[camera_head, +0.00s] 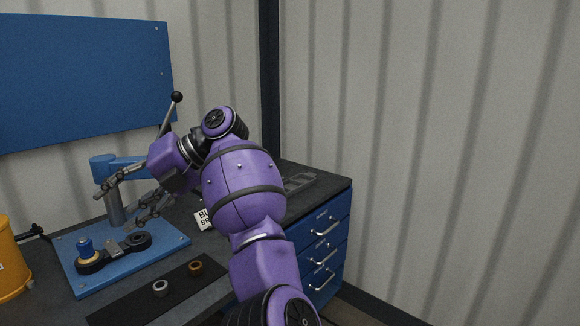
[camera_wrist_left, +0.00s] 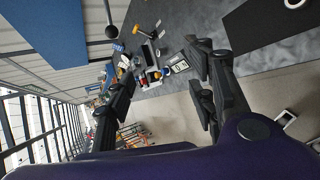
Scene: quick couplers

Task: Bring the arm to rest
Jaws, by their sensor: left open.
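My left gripper (camera_head: 118,207) is open and empty in the head view, in front of the blue press (camera_head: 117,207) and above its base plate. My purple arm reaches up from the bottom and hides part of the bench behind it. In the left wrist view the two dark fingers (camera_wrist_left: 160,60) are spread wide with nothing between them. My right gripper does not show.
A silver ring (camera_head: 160,288) and a brass ring (camera_head: 195,268) lie on a black mat (camera_head: 128,312). A yellow container (camera_head: 12,265) stands left. Blue drawers (camera_head: 334,232) are right.

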